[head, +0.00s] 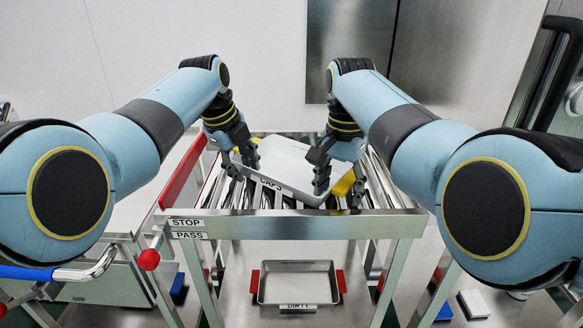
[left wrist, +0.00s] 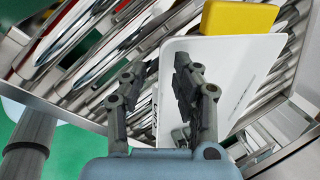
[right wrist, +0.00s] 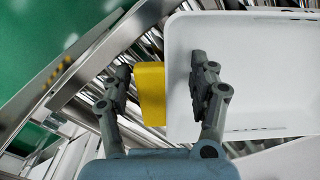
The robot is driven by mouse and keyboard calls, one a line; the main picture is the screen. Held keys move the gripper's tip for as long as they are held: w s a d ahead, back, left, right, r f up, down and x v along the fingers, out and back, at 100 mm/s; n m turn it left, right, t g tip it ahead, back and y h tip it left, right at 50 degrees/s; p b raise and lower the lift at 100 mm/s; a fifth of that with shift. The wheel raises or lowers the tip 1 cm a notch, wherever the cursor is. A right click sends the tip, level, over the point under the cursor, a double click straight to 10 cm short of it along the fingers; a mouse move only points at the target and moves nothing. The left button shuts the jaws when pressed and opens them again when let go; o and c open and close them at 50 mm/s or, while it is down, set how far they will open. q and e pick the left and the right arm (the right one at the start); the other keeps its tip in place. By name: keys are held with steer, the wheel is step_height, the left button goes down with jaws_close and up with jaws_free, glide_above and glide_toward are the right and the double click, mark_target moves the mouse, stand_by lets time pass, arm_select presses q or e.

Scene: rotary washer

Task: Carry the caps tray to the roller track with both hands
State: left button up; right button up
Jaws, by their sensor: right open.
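The caps tray (head: 283,160) is white, with a CAPS label on its front edge, and sits turned a little on the rollers of the roller track (head: 225,193). It has yellow handles (head: 344,184). My left gripper (head: 243,168) is open by the tray's left side. In the left wrist view its fingers are apart, with a yellow handle (left wrist: 240,17) beyond them. My right gripper (head: 338,190) is open at the tray's right side. In the right wrist view its fingers stand on either side of a yellow handle (right wrist: 151,94), one over the tray (right wrist: 258,75). Whether they touch is unclear.
The track's front frame carries STOP and PASS labels (head: 187,229). A red bar (head: 183,171) runs along its left. A metal tray with red handles labelled DIRTY (head: 297,283) lies below. A wall stands behind; a dark door handle is at the right.

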steer(key=shift+r, duration=0.2)
arm_select(q)
steer(key=v, duration=1.1)
arm_select(e)
step_height(320, 180, up, 12)
steer(key=shift+f, duration=0.15)
